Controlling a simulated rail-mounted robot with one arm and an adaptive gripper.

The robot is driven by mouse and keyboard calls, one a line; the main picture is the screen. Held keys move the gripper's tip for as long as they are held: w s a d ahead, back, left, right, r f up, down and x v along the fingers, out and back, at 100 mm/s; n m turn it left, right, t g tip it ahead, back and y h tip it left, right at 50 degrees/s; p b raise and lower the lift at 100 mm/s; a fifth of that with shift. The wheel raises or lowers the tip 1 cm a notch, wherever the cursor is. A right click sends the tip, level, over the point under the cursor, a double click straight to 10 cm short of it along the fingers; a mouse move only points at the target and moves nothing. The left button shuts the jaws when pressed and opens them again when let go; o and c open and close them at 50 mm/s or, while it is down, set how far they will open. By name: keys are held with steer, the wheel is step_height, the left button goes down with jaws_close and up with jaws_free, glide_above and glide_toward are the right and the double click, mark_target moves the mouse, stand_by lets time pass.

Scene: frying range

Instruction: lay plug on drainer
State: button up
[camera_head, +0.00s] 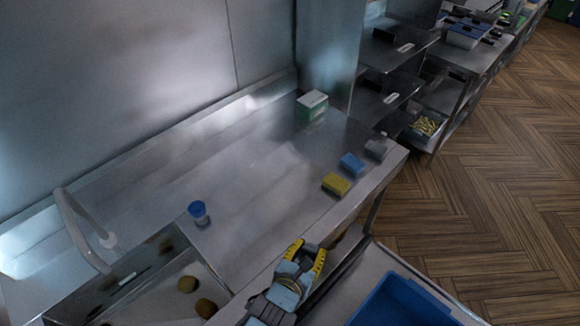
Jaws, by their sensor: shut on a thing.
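My gripper (309,257), with yellow-and-black fingers, is at the front edge of the steel counter, low in the middle of the view. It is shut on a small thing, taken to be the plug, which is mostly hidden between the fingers. No plug shows clearly elsewhere. The drainer (262,185) is the flat steel surface to the right of the sink (125,285). My gripper is at its near side; the height above it is hard to tell.
A blue cup (198,210) stands beside the sink. A yellow sponge (336,184), a blue block (352,164), a grey block (376,149) and a green-white box (312,105) stand right. A faucet (85,230) arches over the sink, which holds brown round items. A blue crate (400,303) lies front right.

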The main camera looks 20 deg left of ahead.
steer(key=shift+s+a+f, duration=0.15)
steer(key=shift+f, duration=0.25)
steer(key=shift+w+a+f+b, duration=0.2)
steer(key=shift+a+f+b, duration=0.2)
steer(key=shift+b, duration=0.6)
steer(key=w+a+f+b, duration=0.2)
steer(key=a+b, duration=0.2)
steer(key=b, duration=1)
glide_above(274, 245)
step_height(274, 245, down, 7)
steer(key=shift+f, duration=1.6)
steer(key=shift+f, duration=0.1)
steer(key=o, duration=1.1)
